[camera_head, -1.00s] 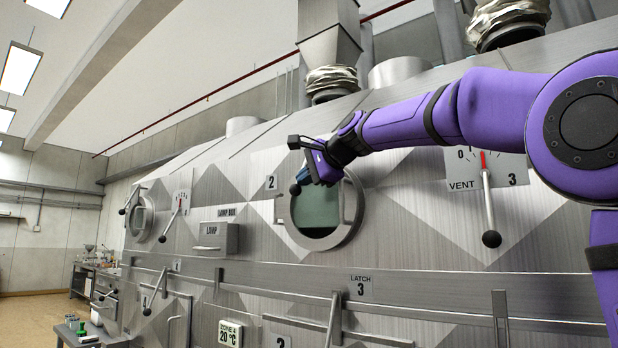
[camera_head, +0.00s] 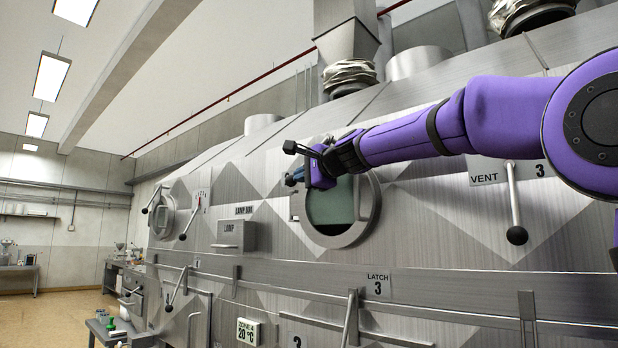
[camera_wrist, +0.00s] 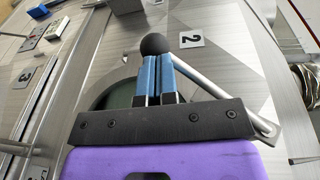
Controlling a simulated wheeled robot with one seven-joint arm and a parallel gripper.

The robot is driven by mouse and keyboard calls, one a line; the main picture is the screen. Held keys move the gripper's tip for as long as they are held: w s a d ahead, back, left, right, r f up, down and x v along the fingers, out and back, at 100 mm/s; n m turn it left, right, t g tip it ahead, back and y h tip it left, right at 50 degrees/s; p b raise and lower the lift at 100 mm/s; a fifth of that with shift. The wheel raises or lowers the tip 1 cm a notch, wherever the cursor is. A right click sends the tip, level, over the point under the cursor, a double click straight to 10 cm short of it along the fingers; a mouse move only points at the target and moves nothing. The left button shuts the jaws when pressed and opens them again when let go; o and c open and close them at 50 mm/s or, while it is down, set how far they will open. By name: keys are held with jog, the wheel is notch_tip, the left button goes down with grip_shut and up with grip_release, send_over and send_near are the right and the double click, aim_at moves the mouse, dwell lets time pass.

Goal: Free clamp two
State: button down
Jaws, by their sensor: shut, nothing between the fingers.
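Clamp two shows in the wrist view as a silver bar (camera_wrist: 225,93) with a black ball knob (camera_wrist: 153,44), beside the "2" plate (camera_wrist: 191,40). The bar runs from the knob toward lower right, past the round window (camera_head: 331,204). My gripper (camera_head: 294,180) is in front of the window's upper left in the head view, covering the "2" plate there. Its blue fingers (camera_wrist: 158,58) are shut and empty, with their tips at the ball knob in the wrist view. I cannot tell whether they touch it.
The vent lever (camera_head: 515,200) hangs to the right of the window. A lamp box (camera_head: 236,236) juts out at left, and a rail with the "LATCH 3" plate (camera_head: 378,285) runs below. A side bench (camera_head: 106,328) stands at lower left.

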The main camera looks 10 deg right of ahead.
jog(key=w+a+r, duration=0.1)
jog(key=w, duration=0.1)
jog(key=w+a+r, duration=0.2)
jog(key=shift+t+y, duration=0.4)
jog(key=shift+t, duration=0.2)
jog(key=shift+w+a+r, duration=0.2)
jog(key=shift+w+r, duration=0.05)
jog(key=shift+r, duration=0.45)
jog(key=shift+w+a+r, duration=0.2)
jog(key=shift+w+r, duration=0.1)
jog(key=shift+r, duration=0.45)
jog(key=shift+w+a+r, duration=0.2)
jog(key=shift+w+r, duration=0.05)
jog(key=shift+r, duration=0.45)
jog(key=shift+a, duration=0.1)
jog(key=v, duration=1.1)
jog(key=shift+d+r, duration=0.2)
jog(key=shift+r, duration=0.25)
